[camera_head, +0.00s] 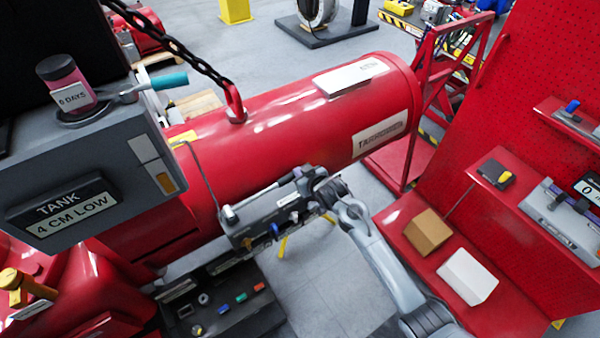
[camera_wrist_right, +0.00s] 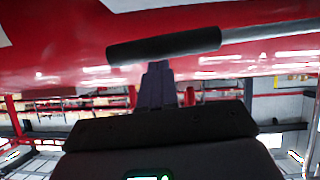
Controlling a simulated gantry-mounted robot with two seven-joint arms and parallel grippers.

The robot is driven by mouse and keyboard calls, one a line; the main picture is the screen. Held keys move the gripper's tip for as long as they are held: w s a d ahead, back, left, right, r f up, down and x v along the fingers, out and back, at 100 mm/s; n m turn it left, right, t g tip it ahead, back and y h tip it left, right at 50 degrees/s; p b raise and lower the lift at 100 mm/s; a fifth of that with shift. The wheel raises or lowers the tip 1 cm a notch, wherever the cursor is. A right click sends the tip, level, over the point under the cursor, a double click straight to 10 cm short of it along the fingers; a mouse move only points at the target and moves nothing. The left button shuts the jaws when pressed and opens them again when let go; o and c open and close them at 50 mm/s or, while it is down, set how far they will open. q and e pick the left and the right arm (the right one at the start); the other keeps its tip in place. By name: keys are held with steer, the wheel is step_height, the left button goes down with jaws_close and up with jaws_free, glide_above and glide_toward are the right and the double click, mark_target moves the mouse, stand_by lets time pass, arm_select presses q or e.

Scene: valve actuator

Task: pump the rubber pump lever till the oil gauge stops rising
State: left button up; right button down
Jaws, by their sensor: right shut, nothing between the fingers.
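The pump lever is a pale metal rod (camera_head: 262,193) rising to the right from a dark pump block (camera_head: 272,222) in front of the red tank. Its black rubber grip shows in the right wrist view (camera_wrist_right: 165,45), lying across the picture with the rod to its right. My right gripper (camera_head: 304,175) is at the lever's grip end. In the wrist view its fingers (camera_wrist_right: 158,72) are shut and empty, with the tips at the grip's lower edge. I cannot tell whether they touch. A grey box at the left has an orange window (camera_head: 165,183); I cannot tell whether this is the oil gauge. My left gripper is not in view.
The red tank (camera_head: 290,110) lies behind the pump. A sign (camera_head: 65,208) reads "TANK 4 CM LOW". A chain (camera_head: 172,42) hangs above. A dark tray (camera_head: 250,318) with small parts stands in front. A red bench (camera_head: 425,285) holds a brown box and a white box.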

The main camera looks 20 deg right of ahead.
steer(key=shift+f, duration=0.1)
steer(key=shift+d+f+m+y+b, duration=0.15)
steer(key=shift+f+m+y+b, duration=0.05)
steer(key=shift+f, duration=0.55)
steer(key=shift+d+f+m+y+b, duration=0.1)
steer(key=shift+f+m+y+b, duration=0.1)
steer(key=shift+f, duration=0.5)
steer(key=shift+r, duration=0.15)
